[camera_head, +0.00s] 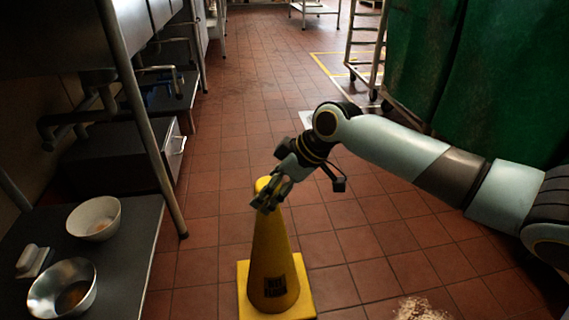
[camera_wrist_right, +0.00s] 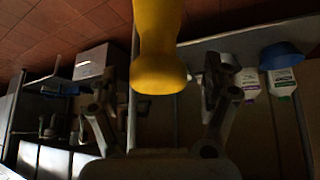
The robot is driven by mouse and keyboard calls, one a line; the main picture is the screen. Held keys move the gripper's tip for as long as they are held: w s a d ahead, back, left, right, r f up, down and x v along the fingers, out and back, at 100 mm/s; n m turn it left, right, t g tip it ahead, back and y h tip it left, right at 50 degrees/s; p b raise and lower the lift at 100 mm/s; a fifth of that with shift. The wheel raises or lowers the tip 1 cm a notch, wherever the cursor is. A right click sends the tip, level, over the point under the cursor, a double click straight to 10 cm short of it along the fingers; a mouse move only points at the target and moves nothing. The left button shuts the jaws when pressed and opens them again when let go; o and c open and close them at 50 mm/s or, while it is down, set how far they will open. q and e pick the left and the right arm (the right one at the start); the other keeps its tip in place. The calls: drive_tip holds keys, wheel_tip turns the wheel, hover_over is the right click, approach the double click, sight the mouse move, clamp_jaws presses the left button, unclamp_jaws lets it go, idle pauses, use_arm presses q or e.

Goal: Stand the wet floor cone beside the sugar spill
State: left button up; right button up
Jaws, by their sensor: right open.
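The yellow wet floor cone (camera_head: 268,256) stands upright on its square base on the red tile floor, with a dark label on its front. My right gripper (camera_head: 270,197) is at the cone's top, and its fingers partly cover it. In the right wrist view the cone's rounded top (camera_wrist_right: 158,72) reaches down between the two open fingers (camera_wrist_right: 160,105). I cannot tell whether either finger touches it. The pale sugar spill (camera_head: 422,309) lies on the floor at the bottom edge, right of the cone and partly cut off. My left gripper is out of view.
A dark counter (camera_head: 128,262) at the left holds a white bowl (camera_head: 94,218), a metal bowl (camera_head: 62,289) and a small pale object (camera_head: 33,261). A wheeled rack (camera_head: 364,50) and green covers (camera_head: 500,90) stand at the right. The tiled aisle between is clear.

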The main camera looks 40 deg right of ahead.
drive_tip(key=p+v, duration=0.3)
drive_tip(key=v, duration=0.4)
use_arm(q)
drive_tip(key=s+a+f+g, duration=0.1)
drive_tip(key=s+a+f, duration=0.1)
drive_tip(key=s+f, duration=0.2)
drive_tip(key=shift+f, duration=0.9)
use_arm(e)
drive_tip(key=s+a+f+m+g+h, duration=0.1)
drive_tip(key=s+f+m, duration=0.1)
drive_tip(key=s+f, duration=0.4)
drive_tip(key=s+a+f+m+g+h, duration=0.1)
drive_tip(key=s+f, duration=0.5)
drive_tip(key=s, duration=0.7)
drive_tip(key=s+a+f+m+g+h, duration=0.2)
drive_tip(key=s+f, duration=0.4)
drive_tip(key=s, duration=0.4)
drive_tip(key=shift+s+m+g+h, duration=0.3)
drive_tip(key=shift+m+g, duration=0.3)
drive_tip(key=shift+g, duration=0.1)
